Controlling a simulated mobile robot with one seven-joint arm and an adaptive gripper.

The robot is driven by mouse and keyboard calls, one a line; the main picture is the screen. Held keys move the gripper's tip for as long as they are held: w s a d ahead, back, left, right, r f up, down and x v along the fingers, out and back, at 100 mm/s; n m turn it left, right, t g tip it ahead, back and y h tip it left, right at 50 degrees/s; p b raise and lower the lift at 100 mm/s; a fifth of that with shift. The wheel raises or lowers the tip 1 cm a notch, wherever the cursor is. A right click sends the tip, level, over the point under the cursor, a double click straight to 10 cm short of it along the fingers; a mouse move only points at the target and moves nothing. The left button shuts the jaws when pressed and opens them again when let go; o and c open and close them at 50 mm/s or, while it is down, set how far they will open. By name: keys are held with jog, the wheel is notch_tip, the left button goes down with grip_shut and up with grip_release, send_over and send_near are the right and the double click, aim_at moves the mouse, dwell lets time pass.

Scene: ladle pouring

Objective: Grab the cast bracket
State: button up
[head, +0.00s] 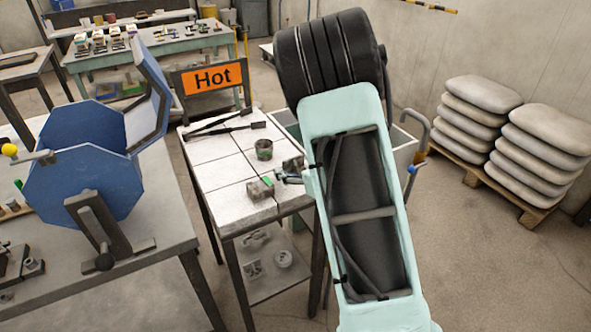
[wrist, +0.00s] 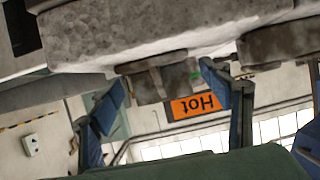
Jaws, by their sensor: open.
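Two blocky grey castings lie at the right part of the white-tiled table (head: 235,165) in the head view: one with a green mark at the front (head: 258,190) and one behind it (head: 293,164). I cannot tell for sure which is the cast bracket. My gripper (head: 283,178) is beside them at table height, mostly hidden by my arm. In the wrist view, which is upside down, my gripper (wrist: 165,97) is open. A grey lugged casting (wrist: 150,82) with green next to it shows between its blue fingers, with no clear contact.
A round hollow casting (head: 264,150) and long dark tongs (head: 225,127) lie farther back on the tiles. A "Hot" sign (head: 212,78) stands behind. More castings lie on the lower shelf (head: 270,280). A blue machine (head: 90,160) is at left.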

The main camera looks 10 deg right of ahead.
jog(key=shift+c, duration=0.4)
jog(key=c, duration=1.2)
jog(key=shift+c, duration=0.2)
jog(key=shift+r, duration=0.2)
